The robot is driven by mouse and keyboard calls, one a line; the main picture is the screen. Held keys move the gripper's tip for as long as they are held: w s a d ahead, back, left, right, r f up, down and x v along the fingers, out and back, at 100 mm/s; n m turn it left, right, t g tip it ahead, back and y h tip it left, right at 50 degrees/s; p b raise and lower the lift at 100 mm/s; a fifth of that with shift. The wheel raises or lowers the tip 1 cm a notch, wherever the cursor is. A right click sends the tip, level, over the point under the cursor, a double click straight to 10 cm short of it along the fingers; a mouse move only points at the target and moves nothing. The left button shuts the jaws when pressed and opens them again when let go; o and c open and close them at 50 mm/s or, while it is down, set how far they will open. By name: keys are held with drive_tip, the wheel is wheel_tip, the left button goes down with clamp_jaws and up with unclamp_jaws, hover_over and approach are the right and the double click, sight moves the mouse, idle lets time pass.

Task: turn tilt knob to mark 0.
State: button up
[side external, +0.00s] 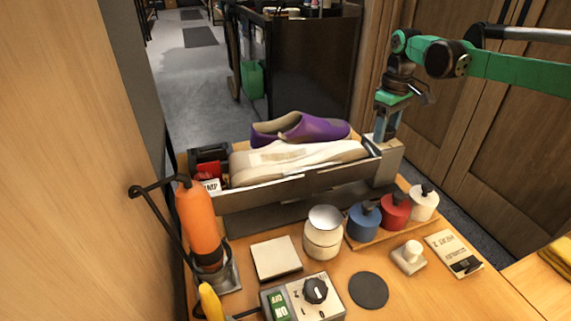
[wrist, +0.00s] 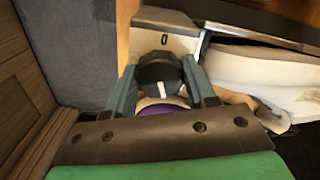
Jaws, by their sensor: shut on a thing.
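In the wrist view a dark round knob (wrist: 158,68) sits between the two blue-grey fingers of my gripper (wrist: 164,86), which is shut on it. A white line shows on the knob's lower side, pointing down the picture. A "0" is printed on the pale plate (wrist: 178,27) just above the knob, on the opposite side from the line. In the side view my gripper (side external: 386,126) points down at the pale block (side external: 396,163) at the right end of the shoe cradle (side external: 262,196). The knob is hidden there.
In front are a white jar (side external: 323,240), blue, red and white bottles, and a control box (side external: 277,298) with another black knob (side external: 315,290).

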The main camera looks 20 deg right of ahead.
drive_tip(key=n, duration=0.4)
idle(0.3)
drive_tip(key=shift+n, duration=2)
drive_tip(key=n, duration=0.2)
drive_tip(key=shift+n, duration=1)
